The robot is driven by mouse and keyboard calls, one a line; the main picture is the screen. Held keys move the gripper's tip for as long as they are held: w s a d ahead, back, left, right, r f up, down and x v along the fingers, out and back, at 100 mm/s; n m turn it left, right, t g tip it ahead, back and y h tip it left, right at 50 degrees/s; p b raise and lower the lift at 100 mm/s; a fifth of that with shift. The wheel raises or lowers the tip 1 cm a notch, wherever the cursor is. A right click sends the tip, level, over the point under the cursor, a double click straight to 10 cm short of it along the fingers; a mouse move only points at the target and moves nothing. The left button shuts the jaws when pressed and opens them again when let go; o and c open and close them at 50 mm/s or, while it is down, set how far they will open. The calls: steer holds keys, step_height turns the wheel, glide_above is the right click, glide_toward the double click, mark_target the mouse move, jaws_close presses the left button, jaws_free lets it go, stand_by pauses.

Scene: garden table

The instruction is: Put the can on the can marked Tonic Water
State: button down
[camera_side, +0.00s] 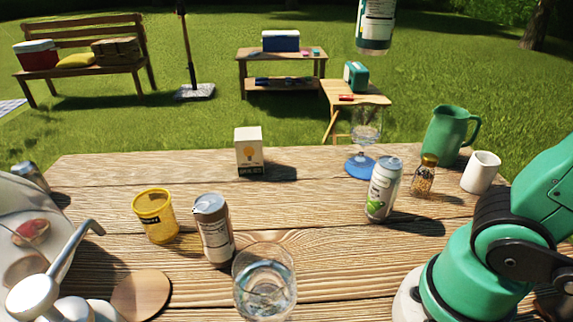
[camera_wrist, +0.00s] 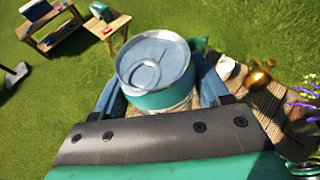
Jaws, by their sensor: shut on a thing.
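My gripper (camera_wrist: 158,88) is shut on a can (camera_wrist: 155,62) with a grey lid and a teal band, its fingers on both sides. In the side view the held can (camera_side: 375,22) hangs upright high above the table, cut off by the top edge; my gripper is out of that view. On the table stand a white and green can (camera_side: 382,190) at right, a white can with a brown top band (camera_side: 214,232) at centre left, and a can (camera_side: 30,176) at the far left. The lettering is too small to tell which is Tonic Water.
A blue-footed glass (camera_side: 362,166), a spice jar (camera_side: 423,178), a white mug (camera_side: 481,172) and a green pitcher (camera_side: 447,132) stand near the right-hand can. A yellow tub (camera_side: 156,217), a clear glass (camera_side: 264,285) and a small box (camera_side: 249,152) stand further left. The table's middle is clear.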

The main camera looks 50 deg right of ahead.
steer(key=s+r, duration=0.2)
steer(key=s, duration=0.4)
step_height(320, 180, down, 19)
steer(key=shift+s+d+f+t, duration=0.2)
steer(key=shift+s+d+t, duration=0.1)
steer(key=shift+d, duration=0.15)
steer(key=shift+f, duration=0.1)
jaws_free()
